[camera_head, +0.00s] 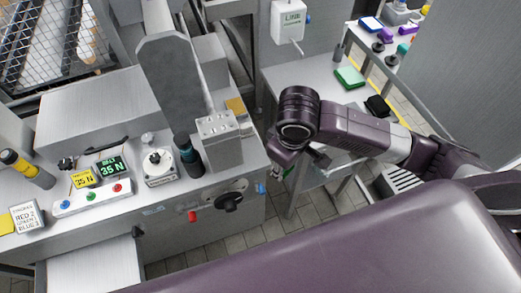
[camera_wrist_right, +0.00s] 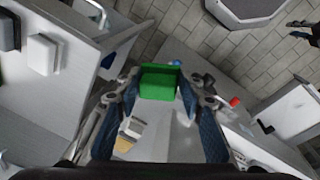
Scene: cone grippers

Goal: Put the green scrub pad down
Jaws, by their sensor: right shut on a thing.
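My right gripper (camera_wrist_right: 158,90) is shut on a green scrub pad (camera_wrist_right: 158,80), held between its two blue-grey fingers in the right wrist view. In the head view the right gripper (camera_head: 283,170) hangs in front of the gap between the grey machine and the metal bench; the wrist hides most of it and the pad barely shows. My left gripper is out of view.
The grey machine (camera_head: 215,205) stands at left with knobs and displays. The metal bench (camera_head: 300,78) has bare top left of the green block; a black item (camera_head: 377,106) lies at its right. A side table (camera_head: 360,35) holds coloured items. Tiled floor (camera_head: 230,232) is below.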

